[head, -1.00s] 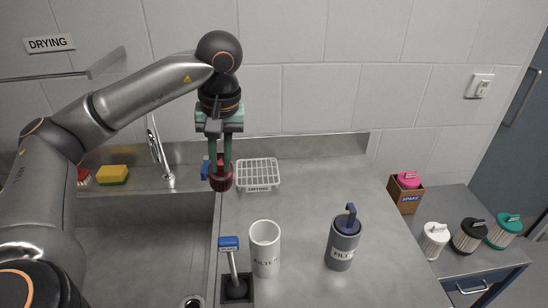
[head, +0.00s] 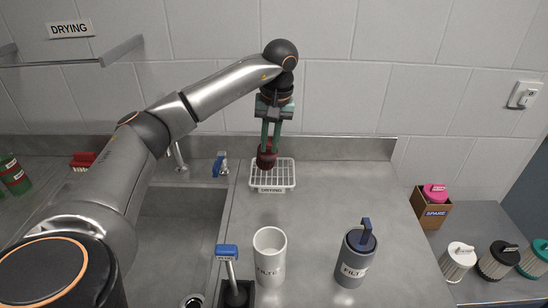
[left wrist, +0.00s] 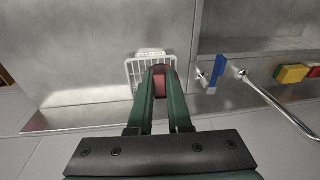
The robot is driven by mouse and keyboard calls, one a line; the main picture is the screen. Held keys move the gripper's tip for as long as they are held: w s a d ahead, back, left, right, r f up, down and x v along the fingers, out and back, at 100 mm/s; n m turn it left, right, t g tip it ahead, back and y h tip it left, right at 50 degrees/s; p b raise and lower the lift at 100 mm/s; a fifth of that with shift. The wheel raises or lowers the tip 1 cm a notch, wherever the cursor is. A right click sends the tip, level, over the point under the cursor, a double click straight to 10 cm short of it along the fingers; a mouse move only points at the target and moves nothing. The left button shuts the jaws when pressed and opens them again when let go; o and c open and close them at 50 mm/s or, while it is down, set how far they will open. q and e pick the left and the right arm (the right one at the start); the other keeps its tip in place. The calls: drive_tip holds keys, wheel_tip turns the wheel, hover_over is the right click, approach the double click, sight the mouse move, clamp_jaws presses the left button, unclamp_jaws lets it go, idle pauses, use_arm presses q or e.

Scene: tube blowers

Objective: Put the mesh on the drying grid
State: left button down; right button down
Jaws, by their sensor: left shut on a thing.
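The mesh (head: 266,160) is a small dark red piece held between the fingertips of my left gripper (head: 269,146). In the left wrist view the mesh (left wrist: 159,70) shows as a red patch between the two green fingers. The drying grid (head: 284,184) is a white wire rack with a "DRYING" label, lying on the counter near the back wall. The grid (left wrist: 133,76) also shows behind the fingertips in the left wrist view. My right gripper is out of view.
A white filter cup (head: 269,258), a grey filter housing (head: 355,262) and a blue-handled tool (head: 230,265) stand in front. The counter right of the grid is clear.

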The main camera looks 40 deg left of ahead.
sight(274, 163)
use_arm(q)
drive_tip(key=w+f, duration=0.1)
drive_tip(key=f, duration=0.1)
drive_tip(key=w+a+f, duration=0.1)
drive_tip(key=w, duration=0.1)
drive_tip(key=shift+a+f, duration=0.1)
drive_tip(key=shift+f, duration=0.25)
wheel_tip(274, 163, down, 2)
drive_tip(key=shift+f+p, duration=0.15)
drive_tip(key=shift+p, duration=0.55)
drive_tip(key=shift+f, duration=0.45)
